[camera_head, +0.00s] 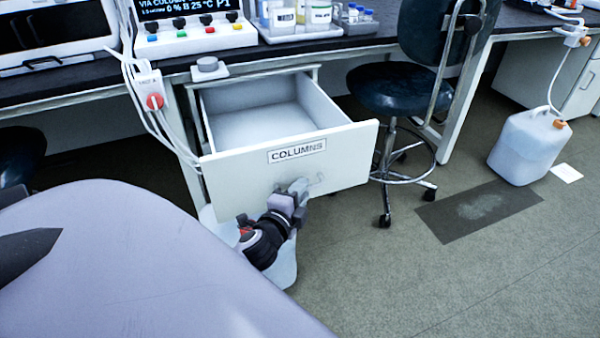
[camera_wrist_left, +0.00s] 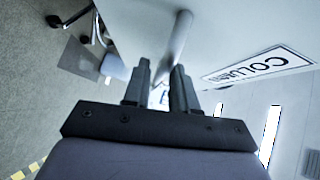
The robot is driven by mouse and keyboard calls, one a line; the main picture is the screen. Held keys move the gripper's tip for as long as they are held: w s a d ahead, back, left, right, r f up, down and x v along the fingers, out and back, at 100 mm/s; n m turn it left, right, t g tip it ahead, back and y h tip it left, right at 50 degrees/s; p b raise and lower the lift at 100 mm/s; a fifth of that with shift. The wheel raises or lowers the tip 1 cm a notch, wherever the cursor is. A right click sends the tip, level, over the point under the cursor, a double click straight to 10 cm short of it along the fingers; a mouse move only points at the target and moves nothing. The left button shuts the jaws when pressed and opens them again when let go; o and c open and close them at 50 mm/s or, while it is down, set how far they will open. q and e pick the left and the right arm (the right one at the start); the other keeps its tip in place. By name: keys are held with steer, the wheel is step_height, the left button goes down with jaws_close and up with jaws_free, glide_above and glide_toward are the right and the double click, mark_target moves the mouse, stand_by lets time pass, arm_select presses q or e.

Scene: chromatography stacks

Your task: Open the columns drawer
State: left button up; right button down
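The columns drawer (camera_head: 345,160) stands pulled well out from under the bench. Its white front carries a COLUMNS label (camera_head: 297,150), and the visible inside is bare. In the left wrist view the drawer front (camera_wrist_left: 235,40) fills the upper right, with the label (camera_wrist_left: 258,66) tilted. My left gripper (camera_head: 300,188) is at the lower middle of the drawer front, at the handle. In the left wrist view the bar handle (camera_wrist_left: 180,38) runs down between the two fingers of my left gripper (camera_wrist_left: 162,80), which are closed around it. My right gripper is not in view.
A dark chair (camera_head: 400,90) stands close to the drawer's right side. White cables and a box with a red knob (camera_head: 154,101) hang at its left. A white jug (camera_head: 530,145) stands farther right. The floor between is mostly clear, with a dark mat (camera_head: 478,210).

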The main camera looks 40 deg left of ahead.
arm_select(q)
steer(key=shift+o, duration=0.2)
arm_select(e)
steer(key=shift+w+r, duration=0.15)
arm_select(q)
steer(key=v, duration=0.7)
steer(key=shift+p, duration=0.45)
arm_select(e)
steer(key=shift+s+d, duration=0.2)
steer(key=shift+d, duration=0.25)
